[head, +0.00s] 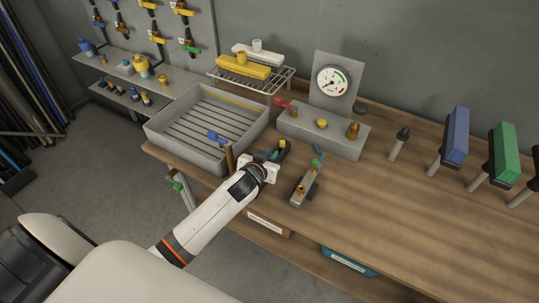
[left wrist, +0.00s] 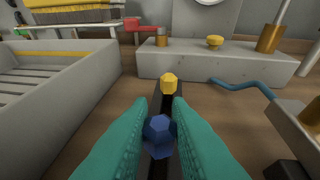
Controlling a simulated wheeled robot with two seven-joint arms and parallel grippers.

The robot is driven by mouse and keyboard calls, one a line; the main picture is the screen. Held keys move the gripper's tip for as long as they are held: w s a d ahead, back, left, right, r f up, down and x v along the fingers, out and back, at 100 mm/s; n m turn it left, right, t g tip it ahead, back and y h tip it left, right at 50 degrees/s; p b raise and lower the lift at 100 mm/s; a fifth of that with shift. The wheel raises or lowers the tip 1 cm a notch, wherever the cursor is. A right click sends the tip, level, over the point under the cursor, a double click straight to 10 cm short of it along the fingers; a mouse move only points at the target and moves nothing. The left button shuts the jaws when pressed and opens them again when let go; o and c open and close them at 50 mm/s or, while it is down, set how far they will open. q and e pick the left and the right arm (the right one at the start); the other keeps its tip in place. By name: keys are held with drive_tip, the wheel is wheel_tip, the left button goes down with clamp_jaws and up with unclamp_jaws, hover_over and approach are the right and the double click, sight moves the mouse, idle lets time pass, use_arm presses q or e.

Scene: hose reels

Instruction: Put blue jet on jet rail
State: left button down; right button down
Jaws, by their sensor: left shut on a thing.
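My left gripper (head: 273,154) is over the workbench, between the grey tray and the grey block. In the left wrist view its two teal fingers (left wrist: 158,138) are shut on the blue jet (left wrist: 158,136), a dark blue faceted piece. The jet rail (left wrist: 165,103) is a dark narrow strip below and ahead of the fingers. A yellow jet (left wrist: 168,83) stands at its far end and also shows in the head view (head: 282,144). The blue jet is in line with the rail; whether it touches it I cannot tell. My right gripper is not in view.
A grey gauge stand (head: 338,137) is behind. A grey block with fittings (head: 304,187) lies close on the right. The bench's right front is clear.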

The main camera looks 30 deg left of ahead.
use_arm(q)
drive_tip(key=shift+f, duration=0.5)
drive_tip(key=c, duration=1.3)
unclamp_jaws()
drive_tip(key=shift+c, duration=0.2)
drive_tip(key=shift+r, duration=0.2)
drive_tip(key=v, duration=0.8)
drive_tip(key=b+v, duration=0.1)
drive_tip(key=v, duration=0.3)
drive_tip(key=shift+r, duration=0.45)
drive_tip(key=shift+a, duration=0.1)
